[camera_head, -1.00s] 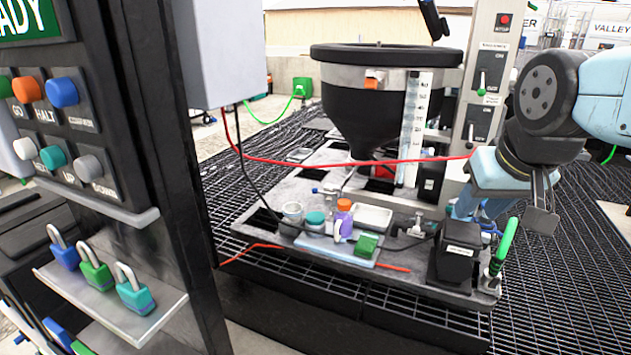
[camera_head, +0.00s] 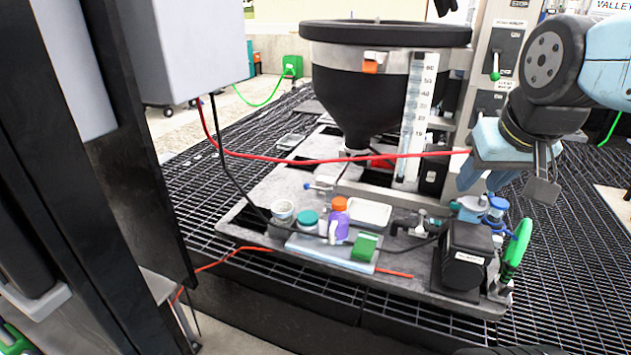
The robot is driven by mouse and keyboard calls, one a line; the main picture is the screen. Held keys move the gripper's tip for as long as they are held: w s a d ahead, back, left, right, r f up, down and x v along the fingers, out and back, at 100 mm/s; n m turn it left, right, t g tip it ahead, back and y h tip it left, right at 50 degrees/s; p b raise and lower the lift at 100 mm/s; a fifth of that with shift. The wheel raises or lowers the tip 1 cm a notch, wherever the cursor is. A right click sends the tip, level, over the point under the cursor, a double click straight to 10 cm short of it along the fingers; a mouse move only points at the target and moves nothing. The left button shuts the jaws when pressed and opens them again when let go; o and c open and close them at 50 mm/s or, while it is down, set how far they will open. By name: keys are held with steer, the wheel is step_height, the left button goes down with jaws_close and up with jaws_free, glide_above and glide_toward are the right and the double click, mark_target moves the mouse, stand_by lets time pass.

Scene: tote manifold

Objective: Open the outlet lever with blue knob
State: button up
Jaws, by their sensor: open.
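A small lever with a blue tip (camera_head: 312,186) lies on the grey base plate, below and left of the black hopper (camera_head: 365,85), pointing left. Its pivot is too small to make out. Other blue fittings (camera_head: 472,208) stand at the right, behind a black box (camera_head: 466,256), so I cannot tell for sure which is the outlet lever. My gripper (camera_head: 538,182) hangs at the right, above and right of these fittings. It is open, holds nothing visible, and is well apart from the blue-tipped lever.
A red hose (camera_head: 330,160) and black cable cross before the hopper. A green-handled valve (camera_head: 517,245) stands at the plate's right corner. Small pots, a purple bottle (camera_head: 340,222) and a green block (camera_head: 364,246) sit in front. A dark cabinet (camera_head: 95,170) blocks the left.

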steer(key=w+a+r+n+g, duration=0.1)
steer(key=w+a+r+n, duration=0.1)
steer(key=w, duration=0.6)
steer(key=w+a+r+n, duration=0.1)
steer(key=w+a+r, duration=0.1)
steer(key=w, duration=0.7)
steer(key=n+g, duration=0.3)
steer(key=n, duration=0.8)
glide_above(314, 187)
steer(key=s, duration=0.3)
step_height(314, 187, down, 29)
steer(key=shift+h, duration=0.4)
steer(key=w+f, duration=0.1)
steer(key=f, duration=0.3)
steer(key=w+f, duration=0.1)
steer(key=f, duration=0.8)
steer(key=shift+w+f, duration=0.35)
steer(key=shift+w, duration=0.05)
steer(key=shift+c, duration=0.2)
jaws_close()
